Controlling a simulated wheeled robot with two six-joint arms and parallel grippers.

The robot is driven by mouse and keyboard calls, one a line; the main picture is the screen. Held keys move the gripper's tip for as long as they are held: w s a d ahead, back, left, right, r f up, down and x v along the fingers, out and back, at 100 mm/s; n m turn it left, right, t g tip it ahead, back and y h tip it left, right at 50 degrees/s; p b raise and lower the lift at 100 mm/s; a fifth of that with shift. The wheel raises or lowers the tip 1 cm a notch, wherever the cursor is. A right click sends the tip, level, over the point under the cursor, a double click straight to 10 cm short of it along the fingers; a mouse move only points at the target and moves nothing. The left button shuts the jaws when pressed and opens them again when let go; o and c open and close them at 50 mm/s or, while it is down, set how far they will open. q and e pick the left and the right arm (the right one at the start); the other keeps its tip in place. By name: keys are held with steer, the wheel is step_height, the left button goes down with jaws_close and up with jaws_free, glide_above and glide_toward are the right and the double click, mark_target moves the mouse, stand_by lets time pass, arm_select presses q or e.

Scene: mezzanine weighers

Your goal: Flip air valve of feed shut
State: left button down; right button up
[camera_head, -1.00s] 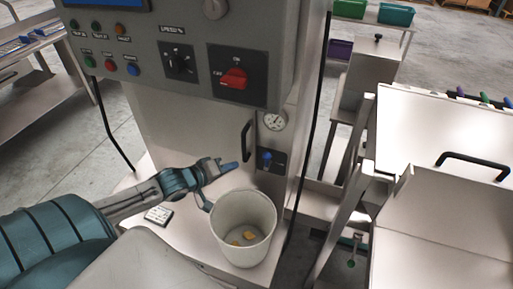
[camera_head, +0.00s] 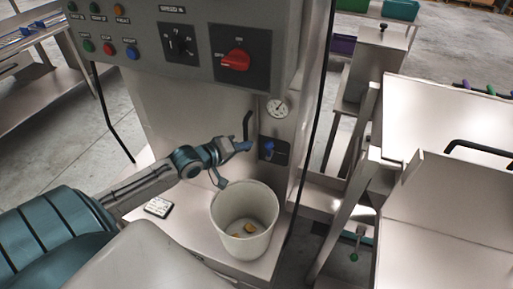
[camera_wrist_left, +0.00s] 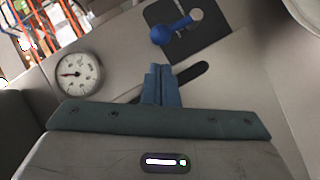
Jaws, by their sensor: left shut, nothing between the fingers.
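The air valve (camera_head: 269,149) is a small blue lever on a dark plate, on the front of the pale machine cabinet below a round gauge. In the left wrist view the valve's blue lever (camera_wrist_left: 170,29) runs from a pale pivot to a round blue end. My left gripper (camera_head: 248,146) is shut and empty, just left of the valve plate. In the left wrist view the closed fingertips of my left gripper (camera_wrist_left: 161,69) are a little apart from the lever's round end. My right gripper is not in view.
A black bar handle (camera_head: 246,125) is close behind my left fingers. The gauge (camera_head: 277,108) sits above the valve. A white bucket (camera_head: 245,222) with yellowish pieces stands below my gripper. The control panel (camera_head: 205,72) with a red switch juts out above.

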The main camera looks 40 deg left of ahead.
mark_target(270, 149)
arm_select(q)
steer(key=shift+x, duration=2.7)
steer(key=shift+d+r, duration=0.1)
